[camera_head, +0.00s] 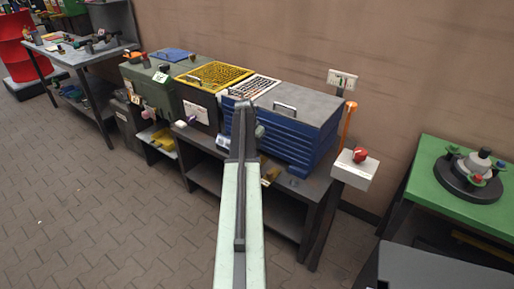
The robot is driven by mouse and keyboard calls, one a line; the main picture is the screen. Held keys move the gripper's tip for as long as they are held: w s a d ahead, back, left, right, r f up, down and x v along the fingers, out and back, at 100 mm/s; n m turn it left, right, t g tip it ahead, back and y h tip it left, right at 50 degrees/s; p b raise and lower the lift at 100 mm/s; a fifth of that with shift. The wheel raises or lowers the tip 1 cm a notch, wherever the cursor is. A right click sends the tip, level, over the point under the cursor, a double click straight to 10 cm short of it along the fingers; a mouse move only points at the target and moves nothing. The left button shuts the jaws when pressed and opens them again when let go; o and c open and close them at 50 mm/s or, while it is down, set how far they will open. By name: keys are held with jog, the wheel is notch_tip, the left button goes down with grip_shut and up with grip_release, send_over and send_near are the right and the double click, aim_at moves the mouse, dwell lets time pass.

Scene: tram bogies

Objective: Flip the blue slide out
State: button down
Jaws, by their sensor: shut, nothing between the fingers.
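My arm reaches up from the bottom of the picture, and my gripper (243,106) is at its far end, in front of the left part of a blue ribbed box (292,143). The gripper looks narrow and shut, with nothing seen in it. I cannot tell whether it touches the box. The box has a grey top with a handle and stands on a dark bench. My arm hides part of its front. A flat blue piece (171,54) lies on top of the green box at the left. I cannot tell which blue part is the slide.
Left of the blue box stand a dark box with a yellow grid top (214,75) and a green box (150,88). A white switch box with a red knob (356,168) is at the right. A green table (440,185) stands farther right. The paved floor at left is clear.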

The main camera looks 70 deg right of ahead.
jog(key=b+x, duration=0.5)
jog(key=x, duration=0.2)
jog(key=shift+f+b, duration=0.25)
jog(key=shift+b, duration=0.15)
jog(key=shift+r, duration=0.1)
jog(key=shift+w+a, duration=0.2)
jog(key=shift+a, duration=0.65)
jog(key=shift+w+a, duration=0.25)
jog(key=shift+a, duration=0.55)
jog(key=shift+w+a, duration=0.2)
jog(key=shift+a, duration=0.65)
jog(key=s+p+v, duration=0.1)
jog(key=p+v, duration=0.8)
jog(key=v, duration=0.1)
jog(key=shift+w+d+p, duration=0.15)
jog(key=shift+w+p, duration=0.2)
